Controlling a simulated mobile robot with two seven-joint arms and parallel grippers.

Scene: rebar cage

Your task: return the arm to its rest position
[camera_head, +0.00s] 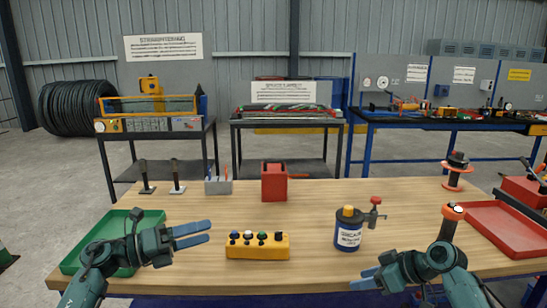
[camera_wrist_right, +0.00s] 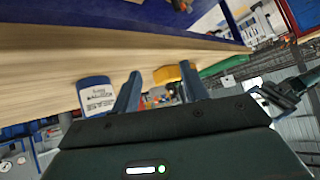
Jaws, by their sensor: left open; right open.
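My left gripper (camera_head: 203,233) is open and empty above the table, between the green tray (camera_head: 72,262) and the yellow button box (camera_head: 257,252). My right gripper (camera_head: 366,279) is low at the front edge of the wooden table (camera_head: 330,207), below the blue labelled can (camera_head: 348,236) in the picture. The right wrist view shows its two fingers (camera_wrist_right: 160,88) apart with nothing between them. In that view the blue can (camera_wrist_right: 97,95) and the yellow box (camera_wrist_right: 174,73) lie beyond the fingers, and the table edge runs across at a tilt.
A red box (camera_head: 274,183) stands at the table's back. A red tray (camera_head: 500,228) and an orange spool (camera_head: 456,176) are at the right. Two dark-handled tools (camera_head: 146,178) and a grey holder (camera_head: 218,186) stand at back left.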

